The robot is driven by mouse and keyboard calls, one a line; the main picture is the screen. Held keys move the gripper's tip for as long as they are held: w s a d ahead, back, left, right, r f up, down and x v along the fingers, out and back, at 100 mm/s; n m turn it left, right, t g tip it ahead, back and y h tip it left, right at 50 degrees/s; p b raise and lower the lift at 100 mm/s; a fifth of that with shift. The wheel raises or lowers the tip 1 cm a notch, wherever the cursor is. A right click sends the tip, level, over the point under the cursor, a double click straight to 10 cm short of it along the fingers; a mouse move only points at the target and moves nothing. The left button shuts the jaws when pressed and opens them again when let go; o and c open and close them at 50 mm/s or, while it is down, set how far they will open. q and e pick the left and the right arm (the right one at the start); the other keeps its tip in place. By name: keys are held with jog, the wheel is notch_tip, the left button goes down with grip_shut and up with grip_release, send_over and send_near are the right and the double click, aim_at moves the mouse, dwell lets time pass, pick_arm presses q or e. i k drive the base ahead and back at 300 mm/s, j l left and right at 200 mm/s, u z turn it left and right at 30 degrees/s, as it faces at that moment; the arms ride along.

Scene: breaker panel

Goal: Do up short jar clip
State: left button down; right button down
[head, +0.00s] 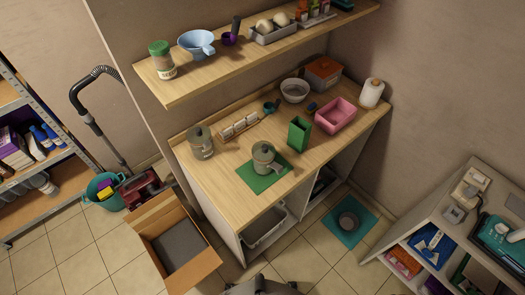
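A short, wide grey jar (263,160) with a rounded lid stands upright on a green mat (246,180) near the front of the wooden counter. A light clip-like part (277,168) sticks out at its right side; it is too small to tell whether it is fastened. A taller grey jar (201,146) with a lid stands to its left on the bare wood. Neither of my grippers shows in the head view.
A green open box (299,134) stands close to the short jar's right, with a pink bin (336,116) beyond. A wooden shelf (260,58) hangs above the counter (216,178). An open carton (208,262) stands on the floor.

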aim_at(279, 169)
jog(key=k+z, duration=0.5)
jog(key=k+l+z, duration=0.2)
jog(key=z, duration=0.3)
jog(key=k+l, duration=0.05)
jog(key=k, duration=0.05)
